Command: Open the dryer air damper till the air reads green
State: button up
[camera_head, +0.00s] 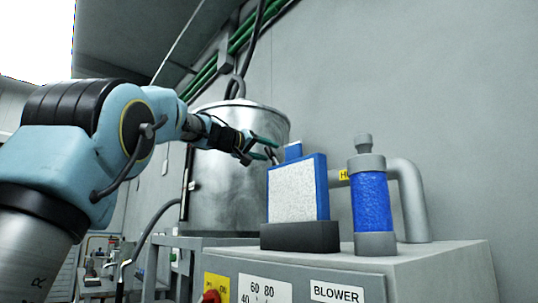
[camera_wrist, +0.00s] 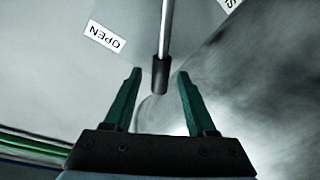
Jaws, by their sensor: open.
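My gripper (camera_wrist: 159,76) is open, and its green fingers point away from the wrist. A metal rod with a dark grip (camera_wrist: 160,76), which looks like the damper lever, comes down from the top of the wrist view. The grip's end lies between the two fingertips, with a visible gap on each side. Its depth relative to the fingers is hard to tell. In the head view my gripper (camera_head: 267,149) is in front of the steel hopper (camera_head: 215,195); I cannot make out the lever there. No green air reading is discernible.
A blue-framed filter (camera_head: 297,190) stands on the BLOWER cabinet (camera_head: 430,270), just right of and below my gripper. A blue cylinder (camera_head: 371,202) and a grey bent pipe (camera_head: 408,195) stand further right. Another label is cut off at the wrist view's top edge.

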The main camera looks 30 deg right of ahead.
jog(key=b+v, duration=0.3)
jog(key=v, duration=0.6)
jog(key=shift+a, duration=0.2)
jog(key=shift+s+f, duration=0.1)
jog(key=shift+f, duration=0.05)
